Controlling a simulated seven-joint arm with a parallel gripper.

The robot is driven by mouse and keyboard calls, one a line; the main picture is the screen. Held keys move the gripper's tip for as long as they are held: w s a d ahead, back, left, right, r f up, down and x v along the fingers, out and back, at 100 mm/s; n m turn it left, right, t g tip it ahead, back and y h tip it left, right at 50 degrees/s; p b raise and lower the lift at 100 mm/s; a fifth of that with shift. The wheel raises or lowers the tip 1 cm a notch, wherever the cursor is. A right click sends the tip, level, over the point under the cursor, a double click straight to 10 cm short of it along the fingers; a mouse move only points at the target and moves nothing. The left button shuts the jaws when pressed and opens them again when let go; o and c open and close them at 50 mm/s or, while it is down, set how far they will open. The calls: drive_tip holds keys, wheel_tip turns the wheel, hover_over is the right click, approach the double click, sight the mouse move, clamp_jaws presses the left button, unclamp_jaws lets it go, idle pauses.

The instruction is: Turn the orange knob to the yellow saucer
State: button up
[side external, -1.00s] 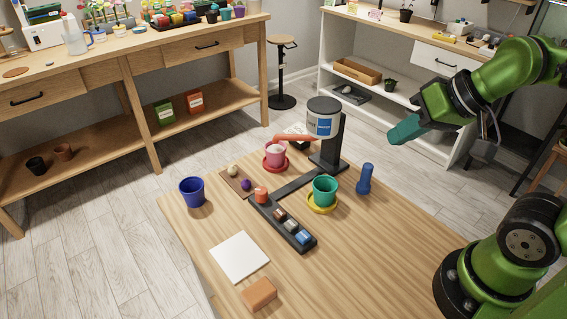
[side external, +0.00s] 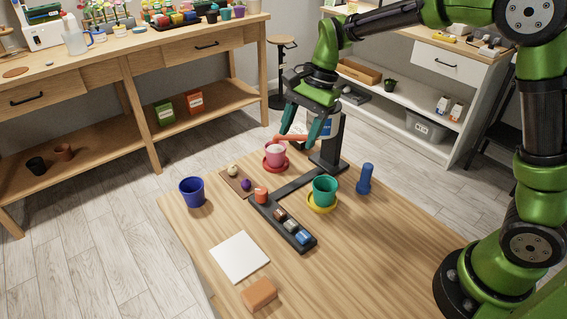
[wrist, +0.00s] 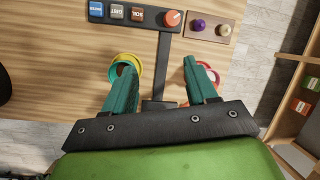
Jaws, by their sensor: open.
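The orange knob (side external: 261,195) stands at the corner of the dark base rail; it also shows at the top of the wrist view (wrist: 172,18). A white mark is on its top. The yellow saucer (side external: 322,209) holds a green pot (side external: 325,189) right of the rail. The red saucer (side external: 275,166) holds a pink pot (side external: 275,153). The orange spout (side external: 293,137) points left over the pink pot. My gripper (side external: 300,136) is open and empty, pointing down above the stand. In the wrist view its fingers partly hide both saucers.
The rail carries several labelled blocks (side external: 291,226). A small wooden board (side external: 236,181) holds two small knobs. A blue pot (side external: 192,192), a blue bottle-like object (side external: 365,180), a white sheet (side external: 239,256) and a brown block (side external: 259,294) stand around; the table's front right is clear.

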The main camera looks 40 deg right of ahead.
drive_tip(key=w+a+m, duration=0.1)
drive_tip(key=w+m, duration=0.2)
drive_tip(key=m, duration=0.2)
approach(262, 190)
drive_tip(key=shift+y, duration=0.4)
drive_tip(key=x, duration=0.9)
drive_tip(key=shift+w+d+f, duration=0.1)
drive_tip(key=shift+d+f, duration=0.15)
drive_tip(key=shift+d, duration=0.1)
